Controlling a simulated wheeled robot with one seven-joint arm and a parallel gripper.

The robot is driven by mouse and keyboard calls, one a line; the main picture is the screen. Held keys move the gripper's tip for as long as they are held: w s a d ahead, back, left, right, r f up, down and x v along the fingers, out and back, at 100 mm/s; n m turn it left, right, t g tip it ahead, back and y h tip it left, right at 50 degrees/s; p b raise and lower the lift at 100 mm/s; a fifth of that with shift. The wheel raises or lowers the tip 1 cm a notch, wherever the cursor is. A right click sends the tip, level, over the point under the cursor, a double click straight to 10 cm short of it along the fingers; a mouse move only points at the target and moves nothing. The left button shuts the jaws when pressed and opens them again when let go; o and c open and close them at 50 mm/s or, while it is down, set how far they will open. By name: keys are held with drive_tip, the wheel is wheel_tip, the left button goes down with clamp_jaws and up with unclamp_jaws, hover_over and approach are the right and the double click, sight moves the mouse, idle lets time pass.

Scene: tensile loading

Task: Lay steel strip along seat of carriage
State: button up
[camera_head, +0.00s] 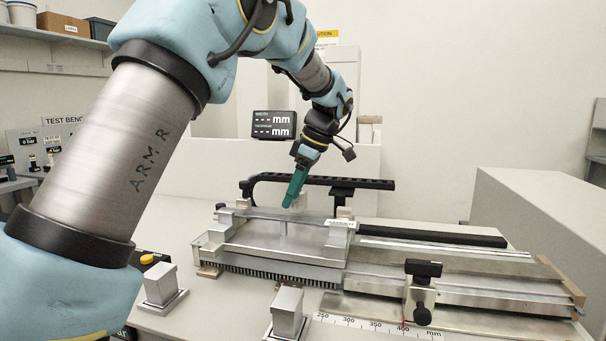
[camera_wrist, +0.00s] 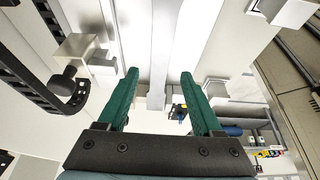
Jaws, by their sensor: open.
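The metal carriage (camera_head: 270,238) sits on the bench in the middle of the head view, with raised blocks at its ends. A thin grey bar that looks like the steel strip (camera_head: 285,214) lies lengthwise along the carriage's far side. In the wrist view the strip (camera_wrist: 166,45) runs between the fingers, with a finger on each side. My gripper (camera_head: 291,203) points down over the carriage. In the wrist view my gripper (camera_wrist: 159,76) is open, with its green fingers apart and no clear contact on the strip. How fully the strip rests in the seat is unclear.
A black bar (camera_head: 330,182) on supports stands just behind my gripper. To the right are a long rail bed (camera_head: 450,285) and a black-topped clamp (camera_head: 421,285). Two metal blocks (camera_head: 288,308) (camera_head: 160,284) stand in front. A display (camera_head: 273,125) stands behind.

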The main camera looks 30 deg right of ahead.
drive_tip(key=v, duration=0.8)
drive_tip(key=shift+b, duration=0.45)
drive_tip(key=shift+s, duration=0.1)
